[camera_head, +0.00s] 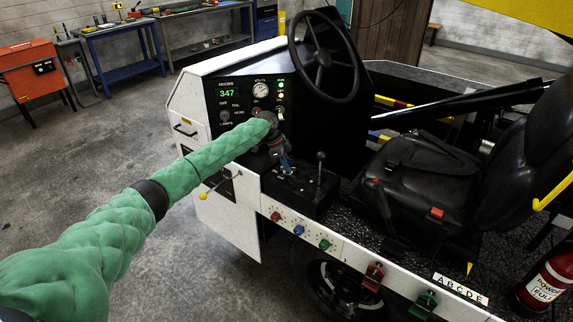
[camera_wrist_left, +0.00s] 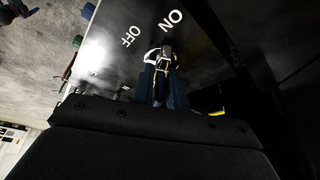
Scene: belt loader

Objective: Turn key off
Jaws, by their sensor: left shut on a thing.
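The dashboard panel (camera_head: 225,108) of the belt loader is dark, with an hours display reading 347, a volts gauge and small lights. In the left wrist view, my left gripper (camera_wrist_left: 163,68) is shut on the key (camera_wrist_left: 166,50), in front of the panel marked OFF and ON. The key lies close to the ON label and right of OFF. The fingers hide most of the key, so its exact angle is unclear. My right gripper is not in view.
A black steering wheel (camera_head: 323,56) stands just above and right of the key area. A black lever (camera_head: 319,165) rises from the console below. A black seat (camera_head: 425,175) is at right. Coloured knobs line the white side panel (camera_head: 345,252). Open floor lies left.

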